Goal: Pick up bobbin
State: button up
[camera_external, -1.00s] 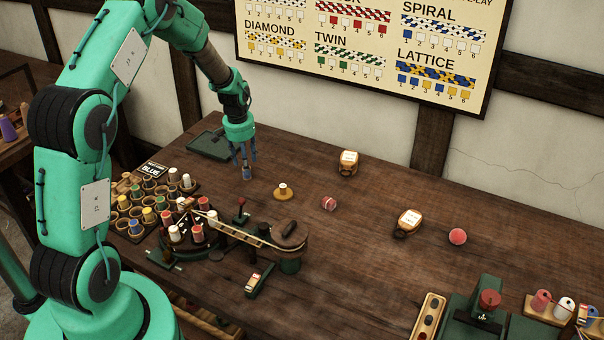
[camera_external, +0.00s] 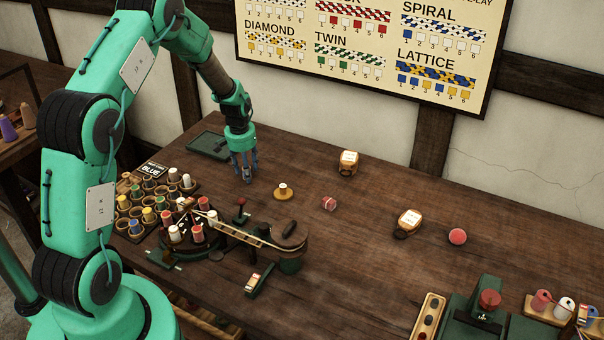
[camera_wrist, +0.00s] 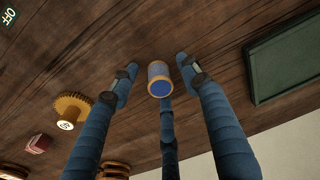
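A small bobbin (camera_wrist: 159,82) with a blue end and pale wooden rims stands between the fingers of my gripper (camera_wrist: 157,76) in the wrist view. Gaps show between it and the left and right fingertips; whether the middle finger touches it I cannot tell. My gripper is open, its blue fingers spread around the bobbin. In the external view my gripper (camera_external: 246,175) points down at the tabletop near the back left, and its fingers mostly hide the bobbin.
A green tray (camera_external: 208,146) lies behind, left of my gripper. A toothed wooden disc (camera_external: 283,195) and a small red-and-white item (camera_external: 328,203) lie to the right. A rack of several bobbins (camera_external: 140,210) stands front left. The table (camera_external: 360,270) has clear room in the middle.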

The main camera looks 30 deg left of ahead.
jog(key=c, duration=0.9)
jog(key=shift+r, duration=0.15)
jog(key=shift+r, duration=0.6)
notch_tip(320, 180, up, 2)
jog(key=shift+r+p, duration=0.1)
jog(key=shift+p, duration=0.35)
jog(key=s+d, duration=0.1)
jog(key=s, duration=0.4)
jog(key=s+d+r+p, duration=0.1)
jog(key=s, duration=0.4)
jog(key=s+d, duration=0.1)
jog(key=s, duration=0.4)
jog(key=shift+s+r, duration=0.15)
jog(key=shift+s, duration=0.25)
jog(key=shift+c, duration=0.3)
